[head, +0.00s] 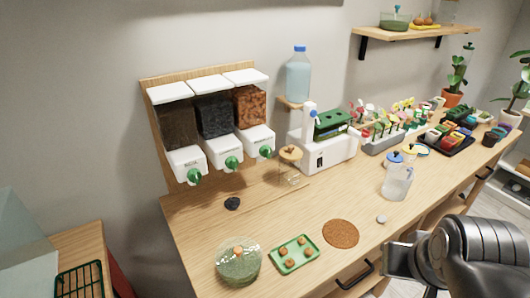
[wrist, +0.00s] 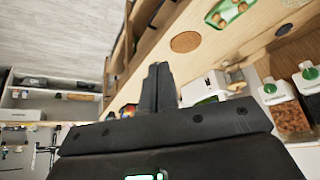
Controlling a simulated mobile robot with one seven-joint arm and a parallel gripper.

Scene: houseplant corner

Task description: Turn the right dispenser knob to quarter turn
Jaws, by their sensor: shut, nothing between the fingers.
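Three dispensers stand in a row against a wooden back panel. The right dispenser (head: 251,108) holds reddish-brown chunks, and its green knob (head: 265,151) is on the white front. In the wrist view the right dispenser (wrist: 290,118) is at the right edge, with its green knob (wrist: 270,88) facing the camera; the knob's exact angle is too small to read. The middle knob (head: 232,162) and left knob (head: 194,176) are also green. My gripper (wrist: 157,72) is shut and empty, well away from the knobs; in the head view my arm is at lower right.
A wooden stand (head: 290,153) is just right of the right dispenser, beside a white machine (head: 322,150). A green tray (head: 294,254), a glass bowl (head: 238,262), a brown round mat (head: 341,233) and a clear jug (head: 397,182) are on the counter. Counter space before the dispensers is mostly clear.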

